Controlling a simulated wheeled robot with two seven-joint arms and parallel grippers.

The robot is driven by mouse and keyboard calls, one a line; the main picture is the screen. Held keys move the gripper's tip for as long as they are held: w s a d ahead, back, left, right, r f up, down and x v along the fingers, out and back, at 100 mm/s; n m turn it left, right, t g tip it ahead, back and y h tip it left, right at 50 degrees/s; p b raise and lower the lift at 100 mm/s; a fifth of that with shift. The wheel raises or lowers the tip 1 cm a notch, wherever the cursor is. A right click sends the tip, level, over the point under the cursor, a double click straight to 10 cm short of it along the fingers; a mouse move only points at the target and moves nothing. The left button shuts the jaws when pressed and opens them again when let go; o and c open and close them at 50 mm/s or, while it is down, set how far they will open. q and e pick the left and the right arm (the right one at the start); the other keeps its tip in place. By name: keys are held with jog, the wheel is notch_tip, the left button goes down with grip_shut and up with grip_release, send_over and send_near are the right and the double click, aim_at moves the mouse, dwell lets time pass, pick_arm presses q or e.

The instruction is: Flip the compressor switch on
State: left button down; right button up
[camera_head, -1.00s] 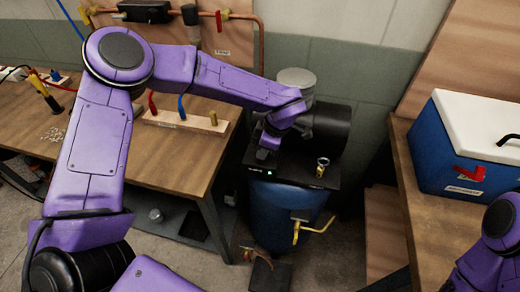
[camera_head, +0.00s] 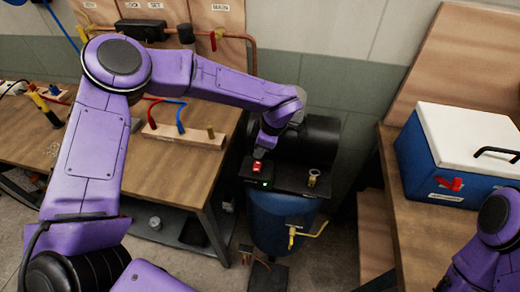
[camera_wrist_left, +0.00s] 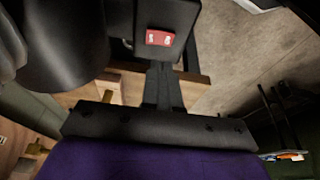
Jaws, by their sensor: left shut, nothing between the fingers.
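The compressor is a blue tank (camera_head: 283,222) with a black motor and a black top plate, standing between the two benches. Its red rocker switch (camera_head: 257,166) sits on a black box at the front left of the plate, and a small green light (camera_head: 264,183) glows beside it. The switch also shows in the left wrist view (camera_wrist_left: 158,38), with small white marks. My left gripper (camera_head: 260,152) is shut and empty, just behind and above the switch. Its shut fingers (camera_wrist_left: 161,78) point toward the switch box; I cannot tell whether they touch it. My right gripper is out of view.
A brass fitting (camera_head: 312,177) stands on the plate's right, and a yellow-handled valve (camera_head: 293,238) sticks out of the tank. A wooden workbench (camera_head: 180,172) is on the left. A blue and white cooler (camera_head: 440,160) stands on the right bench.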

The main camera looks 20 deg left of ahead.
pick_arm(q)
jog(key=s+b+v, duration=0.1)
jog(key=b+v, duration=0.1)
jog(key=v, duration=0.6)
jog(key=shift+s+d+r, duration=0.35)
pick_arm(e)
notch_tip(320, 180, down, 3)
pick_arm(q)
jog(key=shift+f, duration=0.1)
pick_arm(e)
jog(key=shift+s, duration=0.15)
